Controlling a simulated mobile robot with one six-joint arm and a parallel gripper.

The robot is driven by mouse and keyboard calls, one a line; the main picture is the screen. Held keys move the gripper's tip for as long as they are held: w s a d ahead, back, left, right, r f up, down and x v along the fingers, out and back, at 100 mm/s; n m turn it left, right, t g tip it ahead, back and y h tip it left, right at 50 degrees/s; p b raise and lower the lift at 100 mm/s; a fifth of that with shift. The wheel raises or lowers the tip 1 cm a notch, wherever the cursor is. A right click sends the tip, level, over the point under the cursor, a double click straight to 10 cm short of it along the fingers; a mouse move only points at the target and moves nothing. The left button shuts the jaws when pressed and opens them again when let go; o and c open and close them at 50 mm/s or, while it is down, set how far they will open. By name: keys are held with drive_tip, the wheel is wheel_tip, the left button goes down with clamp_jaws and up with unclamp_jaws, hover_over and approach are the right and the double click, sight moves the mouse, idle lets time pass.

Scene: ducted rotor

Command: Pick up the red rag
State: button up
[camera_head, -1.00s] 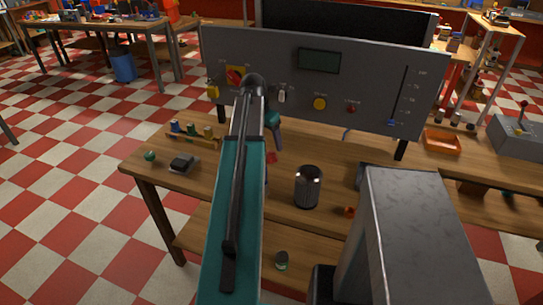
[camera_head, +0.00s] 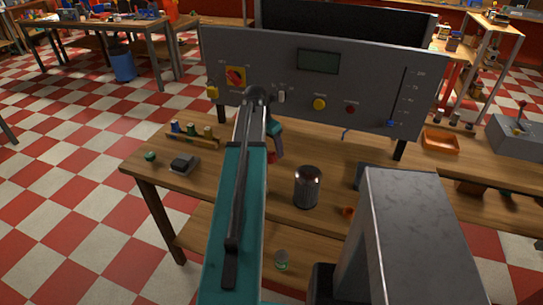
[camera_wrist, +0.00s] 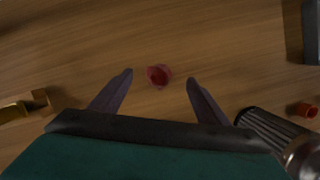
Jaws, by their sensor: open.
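The red rag (camera_wrist: 159,76) is a small crumpled red piece on the wooden bench top in the wrist view. It lies just beyond my fingertips, centred between them. In the head view only a bit of red (camera_head: 271,157) shows beside my arm, and the rest is hidden by the arm. My gripper (camera_wrist: 159,80) is open and empty, with its two fingers apart on either side of the rag in the wrist view. I cannot tell its exact height above the bench.
A dark metal cylinder (camera_head: 307,187) stands on the bench (camera_head: 225,185) right of my arm, with an orange-red piece (camera_head: 347,211) near it. A rack of small bottles (camera_head: 193,132) and a dark block (camera_head: 182,163) are left. A grey control panel (camera_head: 300,75) stands behind.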

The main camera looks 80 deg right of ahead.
sight(272, 151)
drive_tip(key=shift+p+x, duration=0.45)
drive_tip(key=shift+x, duration=1.25)
drive_tip(key=shift+a, duration=0.1)
drive_tip(key=c, duration=1.1)
drive_tip(key=shift+r, duration=0.1)
drive_tip(key=shift+r+b, duration=1.1)
drive_tip(key=shift+r, duration=3.8)
